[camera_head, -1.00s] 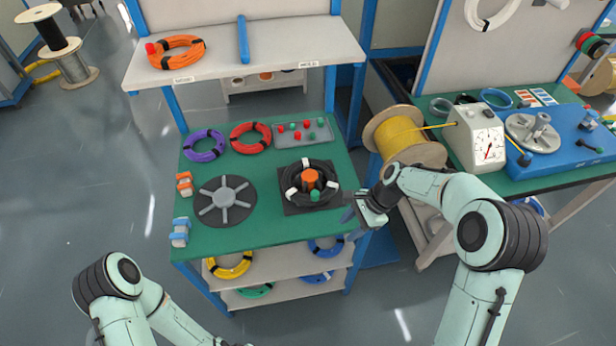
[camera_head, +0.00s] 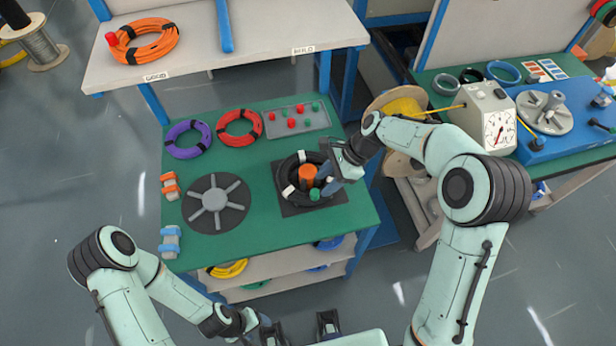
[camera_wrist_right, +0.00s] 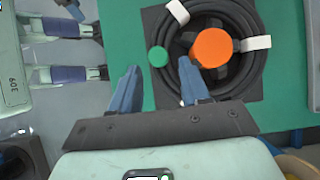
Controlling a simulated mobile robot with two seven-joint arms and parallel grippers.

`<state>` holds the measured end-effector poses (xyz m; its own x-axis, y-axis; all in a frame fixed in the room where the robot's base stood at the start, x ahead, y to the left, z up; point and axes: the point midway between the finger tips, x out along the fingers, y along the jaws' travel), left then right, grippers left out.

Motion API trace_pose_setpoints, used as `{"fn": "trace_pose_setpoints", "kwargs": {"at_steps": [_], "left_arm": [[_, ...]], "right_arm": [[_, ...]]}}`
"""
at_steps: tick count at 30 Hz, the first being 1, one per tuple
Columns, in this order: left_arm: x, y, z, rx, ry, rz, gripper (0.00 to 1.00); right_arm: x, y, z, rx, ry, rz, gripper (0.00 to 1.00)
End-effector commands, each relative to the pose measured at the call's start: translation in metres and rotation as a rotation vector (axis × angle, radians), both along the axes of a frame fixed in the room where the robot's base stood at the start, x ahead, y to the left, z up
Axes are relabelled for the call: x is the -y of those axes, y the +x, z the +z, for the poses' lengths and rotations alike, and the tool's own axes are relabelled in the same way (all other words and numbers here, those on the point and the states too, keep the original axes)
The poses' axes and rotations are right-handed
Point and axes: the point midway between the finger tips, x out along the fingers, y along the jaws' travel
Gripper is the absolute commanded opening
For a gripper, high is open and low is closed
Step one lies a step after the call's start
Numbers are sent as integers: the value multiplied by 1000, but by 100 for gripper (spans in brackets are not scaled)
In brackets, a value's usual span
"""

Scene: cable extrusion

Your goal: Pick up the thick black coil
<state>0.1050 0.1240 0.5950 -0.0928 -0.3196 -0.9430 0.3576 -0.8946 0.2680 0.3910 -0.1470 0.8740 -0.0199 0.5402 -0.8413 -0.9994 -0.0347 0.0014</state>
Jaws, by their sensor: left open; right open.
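The thick black coil (camera_head: 289,174) lies on a dark square plate on the green table, around an orange-capped hub (camera_head: 307,173). White bands wrap it; it also shows in the right wrist view (camera_wrist_right: 256,66). My right gripper (camera_head: 328,183) is open above the coil's right side, covering part of it in the head view. My left gripper (camera_head: 257,321) is open, low in front of the table, away from the coil.
A green knob (camera_wrist_right: 158,57) sits beside the coil. A grey spoked disc (camera_head: 215,203) lies left of it; purple (camera_head: 187,139) and red (camera_head: 239,128) coils and a grey tray (camera_head: 297,120) of pegs lie behind. A yellow cable spool (camera_head: 402,104) stands to the right.

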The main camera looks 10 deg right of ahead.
Motion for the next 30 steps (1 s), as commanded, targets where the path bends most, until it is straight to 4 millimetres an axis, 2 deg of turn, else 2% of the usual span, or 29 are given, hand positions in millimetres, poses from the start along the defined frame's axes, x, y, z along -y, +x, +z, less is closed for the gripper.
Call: {"fn": "trace_pose_setpoints", "kwargs": {"at_steps": [5,15,23,26,27,28,30], "left_arm": [[0,0,-1,0,0,0,63],[0,-1,-4,-1,0,0,63],[0,-1,-4,-1,0,0,63],[0,-1,-4,-1,0,0,63],[0,-1,-4,-1,0,0,63],[0,-1,-4,-1,0,0,63],[0,-1,-4,-1,0,0,63]], "right_arm": [[-7,-1,-9,0,0,0,46],[-32,-5,-46,-1,1,1,46],[-34,-4,-48,2,0,-1,46],[-34,-4,-48,2,0,-1,17],[-34,-4,-48,2,0,-1,4],[-34,-4,-48,2,0,-1,0],[-34,-3,-47,4,0,0,0]]}}
